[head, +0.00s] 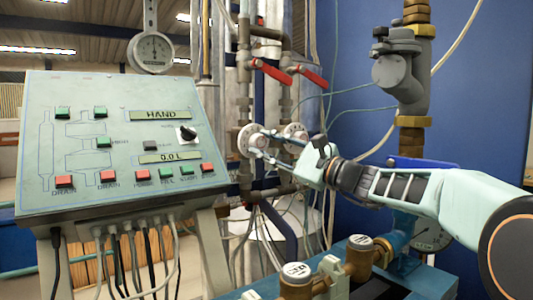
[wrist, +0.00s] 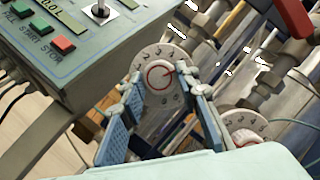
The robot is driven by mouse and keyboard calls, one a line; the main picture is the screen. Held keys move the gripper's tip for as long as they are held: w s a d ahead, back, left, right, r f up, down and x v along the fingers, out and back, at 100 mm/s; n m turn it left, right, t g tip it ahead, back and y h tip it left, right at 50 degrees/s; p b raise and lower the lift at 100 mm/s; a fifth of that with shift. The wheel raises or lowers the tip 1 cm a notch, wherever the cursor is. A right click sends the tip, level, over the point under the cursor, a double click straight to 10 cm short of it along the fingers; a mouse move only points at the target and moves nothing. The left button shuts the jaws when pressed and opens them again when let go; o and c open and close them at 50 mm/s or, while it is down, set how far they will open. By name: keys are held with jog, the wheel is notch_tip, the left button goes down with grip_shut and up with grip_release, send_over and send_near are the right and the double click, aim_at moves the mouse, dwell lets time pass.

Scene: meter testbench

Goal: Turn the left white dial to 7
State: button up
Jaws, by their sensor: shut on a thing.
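The left white dial (head: 248,135) is a round numbered disc on the pipework, right of the control panel. In the wrist view the dial (wrist: 160,58) shows a ring of numbers and a raised centre knob with a red mark pointing roughly right. I cannot read for certain which number it points at. My gripper (head: 258,149) reaches in from the right. In the wrist view my gripper (wrist: 163,88) has one finger on each side of the knob, shut on it. The fingers cover parts of the dial's lower rim.
The right white dial (head: 296,132) sits close beside the left one. Red valve levers (head: 315,78) stick out above. The sloping control panel (head: 90,145) with buttons stands left. Brass-capped valves (head: 296,274) stand in front, and loose cables hang below the dials.

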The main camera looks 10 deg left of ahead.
jog(key=m+t+b, duration=0.1)
jog(key=m, duration=0.1)
jog(key=m+t+b, duration=0.1)
jog(key=m, duration=0.1)
jog(key=m+t+b, duration=0.1)
jog(key=m, duration=0.2)
jog(key=shift+s+a+f+t, duration=0.1)
jog(key=shift+f+t, duration=0.2)
jog(key=shift+s+a+r+m+t+h+b, duration=0.1)
jog(key=shift+m+t+h+b, duration=0.4)
jog(key=shift+m, duration=0.95)
jog(key=shift+m+t+h+b, duration=0.3)
jog(key=shift+m+t, duration=0.4)
jog(key=shift+m, duration=0.75)
jog(key=shift+m+t, duration=0.3)
jog(key=o, duration=1.2)
jog(key=shift+c, duration=0.2)
jog(key=v, duration=1.2)
jog(key=shift+r, duration=0.1)
